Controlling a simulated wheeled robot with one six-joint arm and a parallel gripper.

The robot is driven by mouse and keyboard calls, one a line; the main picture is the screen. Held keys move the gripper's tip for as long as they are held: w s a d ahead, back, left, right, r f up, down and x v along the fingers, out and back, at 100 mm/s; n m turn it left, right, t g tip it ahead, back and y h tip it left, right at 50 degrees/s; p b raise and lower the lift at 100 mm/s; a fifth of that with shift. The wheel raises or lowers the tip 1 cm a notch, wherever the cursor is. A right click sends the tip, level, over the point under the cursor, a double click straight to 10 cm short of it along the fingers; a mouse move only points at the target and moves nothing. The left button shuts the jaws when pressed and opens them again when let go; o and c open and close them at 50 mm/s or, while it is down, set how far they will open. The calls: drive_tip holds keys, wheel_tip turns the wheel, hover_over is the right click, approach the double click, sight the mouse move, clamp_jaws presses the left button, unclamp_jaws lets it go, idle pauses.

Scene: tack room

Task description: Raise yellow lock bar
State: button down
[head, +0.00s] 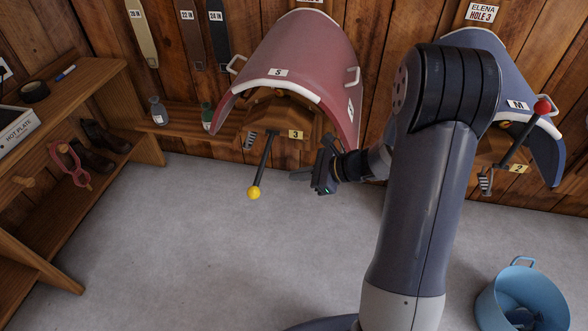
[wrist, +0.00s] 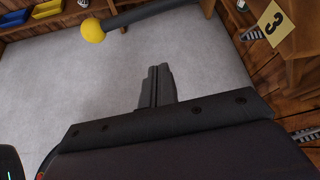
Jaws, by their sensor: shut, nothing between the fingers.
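The yellow lock bar (head: 262,165) is a dark rod with a yellow ball at its lower end. It slants down from the wooden rack marked 3, under the red saddle form (head: 300,62). In the wrist view its yellow ball (wrist: 93,31) and part of the dark rod show at the top, beyond the fingertips. My gripper (head: 299,175) is right of the bar in the head view, apart from it, with its fingers pointing left. In the wrist view my gripper (wrist: 158,72) has its fingers together and empty.
A second bar with a red ball (head: 542,106) angles upward at the blue saddle form on the right. A blue tub (head: 521,300) stands on the floor at lower right. Wooden shelves (head: 70,170) stand at left. The grey floor below the yellow ball is clear.

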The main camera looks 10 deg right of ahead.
sight(263, 162)
drive_tip(key=x, duration=0.8)
drive_tip(key=shift+s+a+r+p, duration=0.15)
drive_tip(key=shift+r+p, duration=0.1)
drive_tip(key=shift+r, duration=0.8)
drive_tip(key=shift+s+a+r+p, duration=0.15)
drive_tip(key=shift+r+p, duration=0.05)
drive_tip(key=shift+r, duration=0.8)
drive_tip(key=shift+r, duration=0.1)
drive_tip(key=shift+r+p, duration=0.35)
drive_tip(key=shift+p, duration=0.45)
